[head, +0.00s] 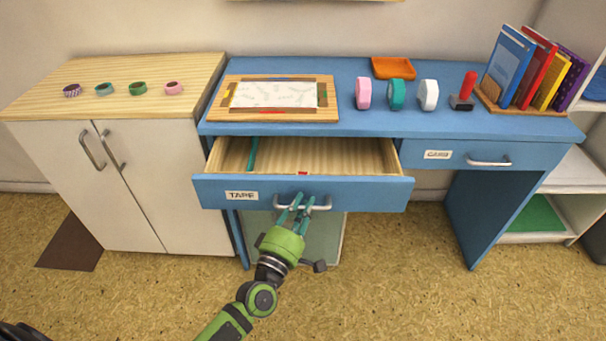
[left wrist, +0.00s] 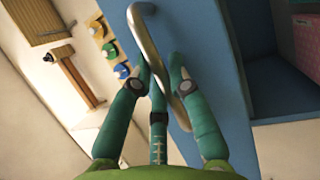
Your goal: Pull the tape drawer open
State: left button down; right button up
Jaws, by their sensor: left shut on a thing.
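The blue tape drawer (head: 365,192), with a "TAPE" label (head: 241,196), is pulled out from the left part of the blue desk. Its pale wooden inside shows a teal item (head: 253,154) at the left and a small red item (head: 303,173) near the front. My green left gripper (head: 298,201) is shut on the drawer's silver handle (head: 324,207). In the left wrist view, the teal fingers (left wrist: 160,72) close around the handle (left wrist: 150,42) against the blue drawer front (left wrist: 205,45). My right gripper is not in view.
A closed "CARD" drawer (head: 464,154) is at right. A white cabinet (head: 130,185) stands left. Floor in front is clear.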

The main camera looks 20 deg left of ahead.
pick_arm(q)
jog(key=s+d+p, duration=0.1)
jog(key=s+d, duration=0.2)
jog(key=s, duration=0.7)
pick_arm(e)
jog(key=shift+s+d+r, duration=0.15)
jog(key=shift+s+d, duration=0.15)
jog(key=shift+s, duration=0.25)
pick_arm(q)
jog(key=shift+s, duration=0.1)
jog(key=c, duration=1.4)
grip_release()
jog(key=v, duration=1.2)
